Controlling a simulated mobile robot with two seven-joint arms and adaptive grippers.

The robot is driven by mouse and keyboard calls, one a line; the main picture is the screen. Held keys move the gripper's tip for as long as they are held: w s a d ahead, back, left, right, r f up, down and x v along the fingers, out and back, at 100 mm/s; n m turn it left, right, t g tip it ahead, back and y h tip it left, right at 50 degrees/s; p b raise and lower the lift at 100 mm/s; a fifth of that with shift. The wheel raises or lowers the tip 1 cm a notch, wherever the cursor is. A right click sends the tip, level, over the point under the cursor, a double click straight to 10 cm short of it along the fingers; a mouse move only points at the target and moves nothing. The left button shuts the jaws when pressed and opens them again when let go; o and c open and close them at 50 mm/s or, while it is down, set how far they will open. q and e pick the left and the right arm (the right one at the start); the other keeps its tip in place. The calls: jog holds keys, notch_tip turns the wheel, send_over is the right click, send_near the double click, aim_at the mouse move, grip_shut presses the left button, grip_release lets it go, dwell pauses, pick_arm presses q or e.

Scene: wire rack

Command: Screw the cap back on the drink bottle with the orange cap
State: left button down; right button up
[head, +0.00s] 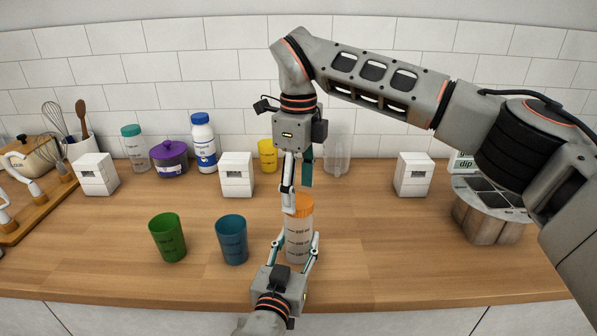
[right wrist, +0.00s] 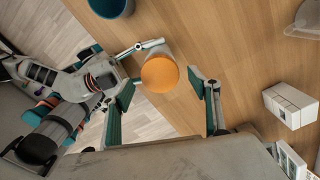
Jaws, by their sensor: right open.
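The drink bottle (head: 298,242) is clear with dark marks and stands upright near the counter's front. The orange cap (head: 302,204) sits on its top; I cannot tell how tightly. The cap hides most of the bottle in the right wrist view, where it shows from above (right wrist: 160,75). My left gripper (head: 298,243) reaches in from the front with a finger on each side of the bottle's body, closed on it. My right gripper (head: 298,198) points down from above, open, its fingers apart on either side of the cap. The right wrist view shows gaps between those fingers and the cap.
A blue cup (head: 232,240) and a green cup (head: 167,238) stand left of the bottle. Behind are a white box (head: 237,175), a yellow cup (head: 267,156) and a clear container (head: 337,156). Another white box (head: 413,175) stands to the right.

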jog(key=shift+f, duration=1.15)
jog(key=c, duration=1.2)
jog(key=m, duration=1.5)
jog(key=o, duration=1.3)
